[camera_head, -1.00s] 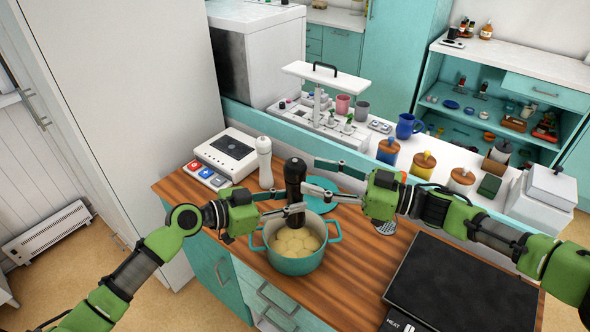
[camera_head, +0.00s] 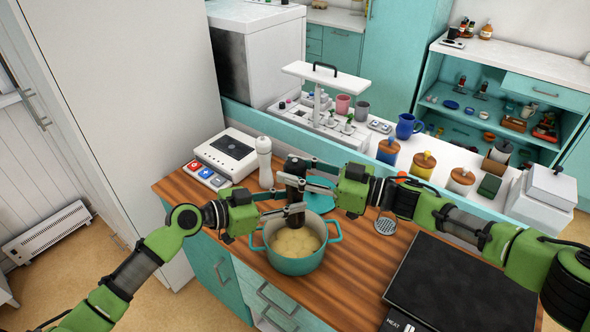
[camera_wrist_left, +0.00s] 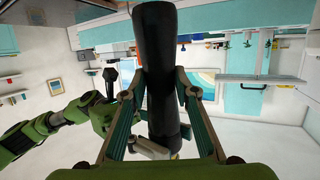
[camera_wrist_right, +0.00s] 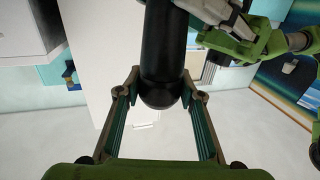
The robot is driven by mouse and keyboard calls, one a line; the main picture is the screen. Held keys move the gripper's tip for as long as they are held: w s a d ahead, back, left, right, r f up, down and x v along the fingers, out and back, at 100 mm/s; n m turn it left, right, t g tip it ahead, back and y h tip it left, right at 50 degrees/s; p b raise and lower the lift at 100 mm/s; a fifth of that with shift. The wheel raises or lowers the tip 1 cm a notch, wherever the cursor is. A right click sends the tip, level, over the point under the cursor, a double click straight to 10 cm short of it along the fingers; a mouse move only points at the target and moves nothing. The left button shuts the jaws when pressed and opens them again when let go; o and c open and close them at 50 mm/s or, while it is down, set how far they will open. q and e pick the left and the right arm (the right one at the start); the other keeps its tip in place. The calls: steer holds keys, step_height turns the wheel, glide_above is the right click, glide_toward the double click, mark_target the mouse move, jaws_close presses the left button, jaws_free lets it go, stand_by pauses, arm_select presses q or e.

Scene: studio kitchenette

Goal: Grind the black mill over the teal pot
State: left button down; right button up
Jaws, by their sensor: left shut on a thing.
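The black mill (camera_head: 295,190) stands upright over the teal pot (camera_head: 298,266), its lower end just above the pale round contents. My left gripper (camera_head: 292,211) is shut on the mill's lower body; the left wrist view shows the mill (camera_wrist_left: 156,60) between its fingers. My right gripper (camera_head: 302,172) is higher, with its fingers on either side of the mill's upper part. In the right wrist view the mill (camera_wrist_right: 163,50) is between those fingers, but whether they press on it is not clear. The right fingers partly hide the mill's top in the head view.
A white mill (camera_head: 264,163) stands close behind on the wooden counter (camera_head: 350,265). A teal round item (camera_head: 321,198) lies behind the pot. A black hob (camera_head: 455,290) is at the right, and a white device (camera_head: 228,152) at the left.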

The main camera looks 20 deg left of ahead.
steer(key=shift+t, duration=0.3)
steer(key=m+t, duration=0.1)
steer(key=t, duration=0.1)
steer(key=m+t+h, duration=0.1)
steer(key=m+t, duration=0.1)
steer(key=m+t+h, duration=0.1)
steer(key=m+t, duration=0.1)
steer(key=shift+s+a+t, duration=0.25)
steer(key=shift+t, duration=0.05)
steer(key=shift+r+m+t+h, duration=0.2)
steer(key=shift+m+t+h, duration=0.95)
steer(key=shift+t, duration=0.35)
steer(key=shift+w, duration=0.1)
steer(key=shift+w+d+f+t+h, duration=0.15)
steer(key=shift+d+t+h, duration=0.1)
steer(key=shift+t+h, duration=0.15)
steer(key=o, duration=1.1)
